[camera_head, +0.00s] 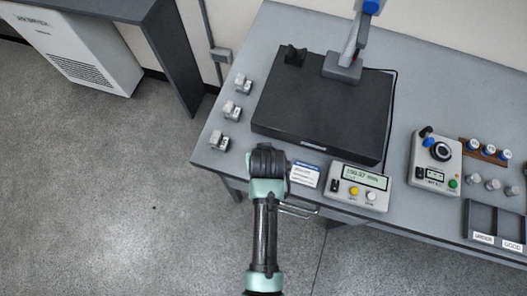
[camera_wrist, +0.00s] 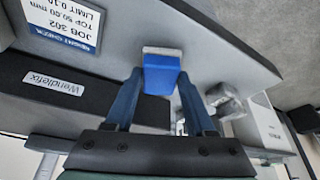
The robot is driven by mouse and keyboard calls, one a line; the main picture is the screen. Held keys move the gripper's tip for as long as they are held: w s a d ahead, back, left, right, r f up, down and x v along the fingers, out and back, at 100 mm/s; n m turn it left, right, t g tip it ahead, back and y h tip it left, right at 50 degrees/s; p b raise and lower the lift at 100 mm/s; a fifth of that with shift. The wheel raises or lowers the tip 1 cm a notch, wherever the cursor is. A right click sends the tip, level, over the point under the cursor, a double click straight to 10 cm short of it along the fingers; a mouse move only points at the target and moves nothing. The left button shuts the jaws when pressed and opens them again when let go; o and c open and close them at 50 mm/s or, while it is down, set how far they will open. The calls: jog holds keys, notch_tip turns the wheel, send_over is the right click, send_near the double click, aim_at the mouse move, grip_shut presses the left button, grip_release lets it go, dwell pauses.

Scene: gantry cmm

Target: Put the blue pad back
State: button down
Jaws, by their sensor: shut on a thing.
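The blue pad (camera_wrist: 161,74) is a small block with a pale grey end face. In the wrist view it sits between the tips of the two blue fingers of my gripper (camera_wrist: 160,82), which is shut on it. The pad is over or near the grey table's edge; its exact height is unclear. In the head view my wrist (camera_head: 268,162) is at the table's front edge, left of the job card, and hides the fingers and pad. A second blue part (camera_head: 372,5) tops the upright stand at the back.
A black plate (camera_head: 285,105) fills the table's middle; several small grey blocks (camera_head: 233,110) stand left of it. The job card (camera_head: 305,175), a readout box (camera_head: 358,187), a control box (camera_head: 435,163) and a labelled tray (camera_head: 497,240) are to the right. Open floor lies left.

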jog(key=shift+f, duration=0.35)
jog(key=shift+f, duration=0.15)
jog(key=shift+c, duration=1.2)
grip_release()
